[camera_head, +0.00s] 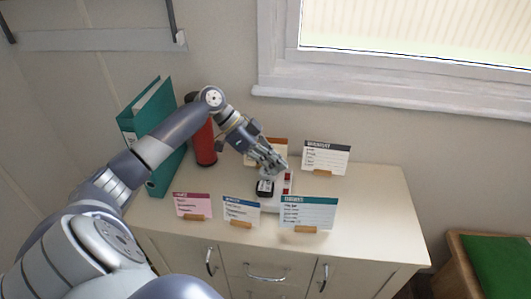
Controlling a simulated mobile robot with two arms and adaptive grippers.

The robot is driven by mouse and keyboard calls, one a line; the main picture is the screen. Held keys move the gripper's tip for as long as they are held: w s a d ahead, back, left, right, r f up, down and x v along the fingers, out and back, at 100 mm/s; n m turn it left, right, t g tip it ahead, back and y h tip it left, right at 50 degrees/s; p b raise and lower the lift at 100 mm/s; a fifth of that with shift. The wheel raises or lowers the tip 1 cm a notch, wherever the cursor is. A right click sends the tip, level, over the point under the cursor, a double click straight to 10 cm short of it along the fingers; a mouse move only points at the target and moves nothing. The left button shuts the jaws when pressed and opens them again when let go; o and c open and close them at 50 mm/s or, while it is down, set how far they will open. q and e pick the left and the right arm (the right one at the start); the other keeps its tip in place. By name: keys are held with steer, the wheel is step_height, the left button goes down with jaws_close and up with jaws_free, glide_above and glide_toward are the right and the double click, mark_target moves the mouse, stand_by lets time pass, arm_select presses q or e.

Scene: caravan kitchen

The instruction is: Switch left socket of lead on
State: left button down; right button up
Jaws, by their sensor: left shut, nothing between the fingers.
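The extension lead (284,203) is a white block lying on the cabinet top, with a black plug (265,187) in it and small red switches (287,178) along its right side. My left gripper (277,168) is shut and empty, its fingertips right above the far part of the lead, close to the red switches. I cannot tell whether the fingertips touch the lead. The gripper hides the far end of the lead. The state of each switch is too small to tell. My right gripper is not in view.
Cards in wooden holders stand around the lead: pink (193,205), blue-topped (241,211) and teal-topped (308,213) in front, orange (277,148) and dark-topped (326,158) behind. A green binder (152,130) and red cylinder (204,144) stand left. The cabinet top (376,205) is clear at right.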

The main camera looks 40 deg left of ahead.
mark_target(283, 193)
arm_select(q)
steer(key=x, duration=0.3)
steer(key=shift+w+d+f+p, duration=0.15)
steer(key=shift+d+f+p, duration=0.05)
steer(key=shift+d+p, duration=0.15)
step_height(283, 193, down, 3)
steer(key=shift+r+p, duration=0.2)
steer(key=shift+p, duration=0.1)
steer(key=shift+f, duration=0.8)
steer(key=shift+d, duration=0.1)
steer(key=shift+s+d+f+b, duration=0.1)
steer(key=shift+s+f+b, duration=0.25)
steer(key=shift+f, duration=0.25)
steer(key=shift+s+r, duration=0.1)
steer(key=shift+r, duration=0.1)
steer(key=shift+w, duration=0.2)
